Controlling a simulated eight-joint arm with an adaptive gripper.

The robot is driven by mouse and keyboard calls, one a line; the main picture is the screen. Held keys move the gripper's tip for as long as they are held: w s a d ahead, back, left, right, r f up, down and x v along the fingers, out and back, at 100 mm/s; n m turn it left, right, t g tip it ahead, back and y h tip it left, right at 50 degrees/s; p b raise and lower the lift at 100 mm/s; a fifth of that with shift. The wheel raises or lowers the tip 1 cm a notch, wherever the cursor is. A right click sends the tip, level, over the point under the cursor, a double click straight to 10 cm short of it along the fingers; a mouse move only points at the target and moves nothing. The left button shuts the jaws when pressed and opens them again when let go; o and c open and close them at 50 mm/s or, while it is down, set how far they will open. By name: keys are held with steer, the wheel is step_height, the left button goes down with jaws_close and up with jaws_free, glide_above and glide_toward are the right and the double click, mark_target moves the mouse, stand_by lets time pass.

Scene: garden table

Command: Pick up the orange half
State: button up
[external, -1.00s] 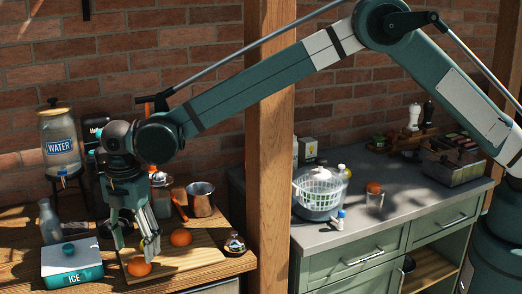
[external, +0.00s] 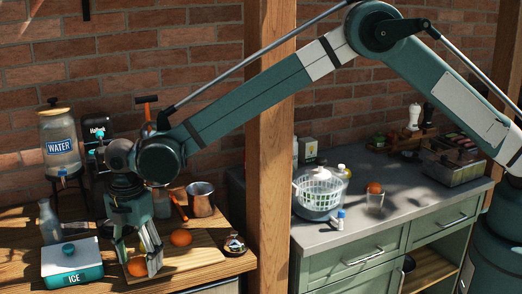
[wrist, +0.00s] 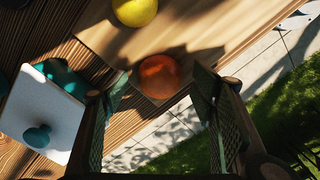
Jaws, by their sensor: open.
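An orange fruit (external: 137,266) lies near the front edge of the wooden board. In the wrist view (wrist: 158,76) it shows a rounded, partly shaded top; I cannot tell whether it is cut in half. My gripper (external: 140,263) is open and low over it, with one finger on each side in the external view. In the wrist view the gripper (wrist: 160,80) has the fruit between and slightly beyond its fingertips, with gaps visible. A second orange fruit (external: 181,238) lies farther back and right on the board.
A white and teal ice box (external: 72,262) stands close on the left. A yellow fruit (wrist: 135,10) lies on the board beyond the orange one. A metal pot (external: 200,199) and small dark bowl (external: 234,246) stand to the right. The table edge is close.

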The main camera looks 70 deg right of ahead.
mark_target(138, 259)
steer(key=c, duration=1)
steer(key=shift+r, duration=0.1)
step_height(138, 259, up, 10)
steer(key=shift+b, duration=0.4)
